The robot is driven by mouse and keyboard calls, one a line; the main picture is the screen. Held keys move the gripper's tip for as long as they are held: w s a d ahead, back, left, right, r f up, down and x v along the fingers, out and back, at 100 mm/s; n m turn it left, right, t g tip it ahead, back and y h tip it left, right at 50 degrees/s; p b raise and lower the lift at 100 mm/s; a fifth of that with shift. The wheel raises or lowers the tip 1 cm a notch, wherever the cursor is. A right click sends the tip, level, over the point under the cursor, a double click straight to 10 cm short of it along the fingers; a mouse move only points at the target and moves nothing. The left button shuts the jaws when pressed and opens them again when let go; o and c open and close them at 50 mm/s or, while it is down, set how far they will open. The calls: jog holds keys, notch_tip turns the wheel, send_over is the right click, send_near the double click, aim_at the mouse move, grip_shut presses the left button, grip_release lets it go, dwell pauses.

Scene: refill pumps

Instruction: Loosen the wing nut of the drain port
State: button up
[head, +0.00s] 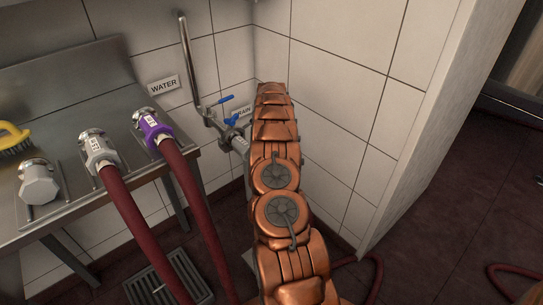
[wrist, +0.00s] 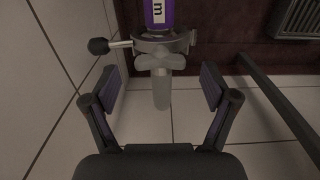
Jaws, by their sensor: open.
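In the wrist view, the pale grey wing nut (wrist: 160,62) sits on a clamp ring (wrist: 178,43) below a purple fitting (wrist: 160,12) with a white label marked "m". A pale stem (wrist: 161,94) extends below the wing nut. My gripper (wrist: 162,88) is open, with one finger on each side of the stem and clear gaps to both. The fingertips appear apart from the nut. My gripper and the wing nut are hidden there.
A black-knobbed lever (wrist: 98,46) sticks out left of the clamp. In the head view, blue-handled valves (head: 232,119) are left of my arm. A steel bench (head: 75,200) holds hose couplings, including a purple one (head: 152,126). Red hoses hang from it.

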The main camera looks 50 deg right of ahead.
notch_tip(320, 180, up, 10)
dwell(0.4)
jog(key=shift+r, duration=0.1)
